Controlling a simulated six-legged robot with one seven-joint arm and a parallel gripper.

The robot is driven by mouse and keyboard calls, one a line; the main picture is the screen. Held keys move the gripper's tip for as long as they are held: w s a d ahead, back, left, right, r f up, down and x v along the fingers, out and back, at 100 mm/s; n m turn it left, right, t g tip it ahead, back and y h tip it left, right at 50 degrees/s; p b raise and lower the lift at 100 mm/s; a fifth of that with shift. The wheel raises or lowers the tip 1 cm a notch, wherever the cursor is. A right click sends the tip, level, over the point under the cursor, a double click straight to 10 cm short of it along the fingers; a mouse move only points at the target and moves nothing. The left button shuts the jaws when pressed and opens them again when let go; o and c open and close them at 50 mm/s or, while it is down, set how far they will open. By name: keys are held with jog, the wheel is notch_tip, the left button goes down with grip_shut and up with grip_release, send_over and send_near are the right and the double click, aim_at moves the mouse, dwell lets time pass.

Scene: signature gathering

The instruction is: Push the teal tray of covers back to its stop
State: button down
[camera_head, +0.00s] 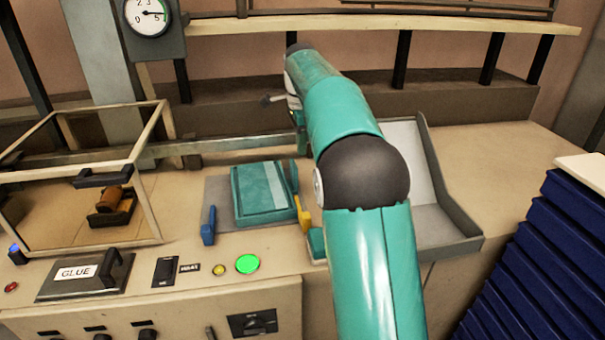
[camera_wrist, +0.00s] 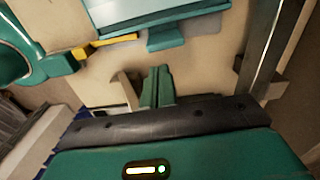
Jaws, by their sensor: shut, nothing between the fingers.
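The teal tray of covers (camera_head: 250,215) lies flat on a grey plate on the bench, left of my arm in the head view. A paler teal strip runs along its top. A large teal piece with a pale blue face, apparently the tray (camera_wrist: 166,40), shows at the top of the wrist view. My gripper (camera_wrist: 157,72) is shut and empty, its teal fingers together over bare bench, with a visible gap in the picture between the fingertips and the teal piece. In the head view my arm hides much of the gripper and the bench to the tray's right.
A blue upright piece (camera_head: 208,226) and a yellow piece (camera_head: 304,214) flank the tray. A green lit button (camera_head: 247,264) and GLUE box (camera_head: 83,278) are in front. A glass-sided case (camera_head: 150,190) stands left, a grey open tray (camera_head: 455,226) and blue stack (camera_head: 560,240) right.

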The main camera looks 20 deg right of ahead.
aim_at(292, 187)
notch_tip(292, 187, down, 10)
jog(key=shift+w+d+f, duration=0.1)
jog(key=shift+d, duration=0.05)
dwell(0.3)
jog(key=shift+w+a, duration=0.2)
jog(key=shift+a, duration=1.2)
jog(key=shift+d, duration=0.1)
